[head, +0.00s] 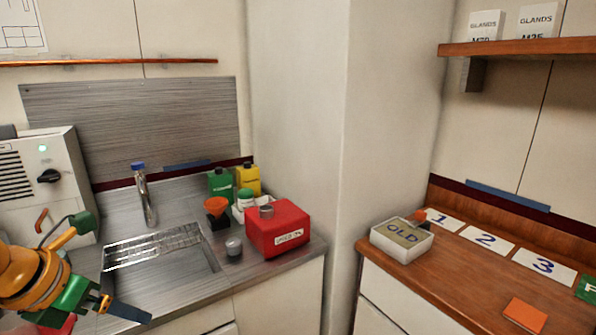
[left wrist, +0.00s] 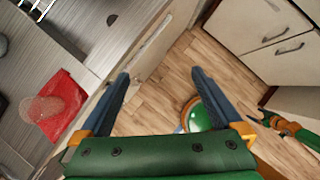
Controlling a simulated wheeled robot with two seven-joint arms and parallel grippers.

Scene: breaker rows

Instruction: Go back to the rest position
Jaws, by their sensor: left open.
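My left gripper (head: 125,308) is at the lower left of the head view, in front of the sink (head: 165,275). In the left wrist view its two dark fingers (left wrist: 158,78) stand apart with nothing between them. Wooden floor shows beyond the fingers. An orange and green arm part of mine, with dark tips, shows at the right edge of the left wrist view. It looks like my right gripper (left wrist: 260,114), too small to tell its jaws. The right gripper is not seen in the head view.
A red flat thing (left wrist: 62,100) lies left of the fingers.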

